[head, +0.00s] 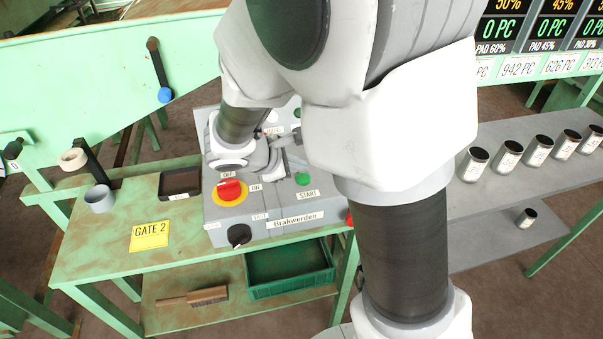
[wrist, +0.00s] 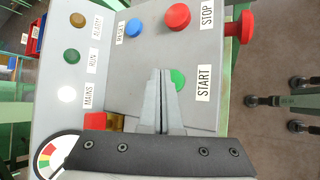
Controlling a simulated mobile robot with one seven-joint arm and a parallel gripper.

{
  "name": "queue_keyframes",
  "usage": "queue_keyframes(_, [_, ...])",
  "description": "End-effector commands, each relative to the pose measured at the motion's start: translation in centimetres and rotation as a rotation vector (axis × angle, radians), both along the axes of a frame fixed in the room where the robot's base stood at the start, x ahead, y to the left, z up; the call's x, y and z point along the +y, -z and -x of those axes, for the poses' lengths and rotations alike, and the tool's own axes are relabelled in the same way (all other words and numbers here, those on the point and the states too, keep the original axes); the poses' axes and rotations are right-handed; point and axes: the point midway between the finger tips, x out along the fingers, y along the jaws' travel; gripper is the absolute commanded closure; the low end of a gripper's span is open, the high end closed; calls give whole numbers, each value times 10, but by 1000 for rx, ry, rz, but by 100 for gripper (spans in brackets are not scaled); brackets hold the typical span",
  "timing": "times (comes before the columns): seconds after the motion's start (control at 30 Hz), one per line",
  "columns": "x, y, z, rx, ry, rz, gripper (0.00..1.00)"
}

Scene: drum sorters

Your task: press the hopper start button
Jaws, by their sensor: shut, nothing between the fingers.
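The green button (wrist: 178,79) labelled START is on the sloped face of the grey control box (wrist: 135,75) in the wrist view. It also shows in the head view (head: 303,179), on the right part of the box. My gripper (wrist: 162,72) is shut and empty, its fingers together over the box face. In the wrist view the fingertips overlap the left edge of the green button and hide part of it. I cannot tell whether they touch it. In the head view my arm hides much of the box.
A red STOP button (wrist: 177,16) and a blue RESET button (wrist: 134,27) sit near START. A red mushroom button (wrist: 241,27) juts from the box's side. The MAINS lamp (wrist: 67,94) glows white. A red-and-yellow rotary switch (head: 230,191) and black knob (head: 239,235) are on the box front.

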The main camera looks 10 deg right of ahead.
Motion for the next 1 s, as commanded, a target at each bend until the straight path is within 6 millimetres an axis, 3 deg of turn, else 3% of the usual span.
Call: queue_keyframes(1.0, [0,12,0,0,0,0,100])
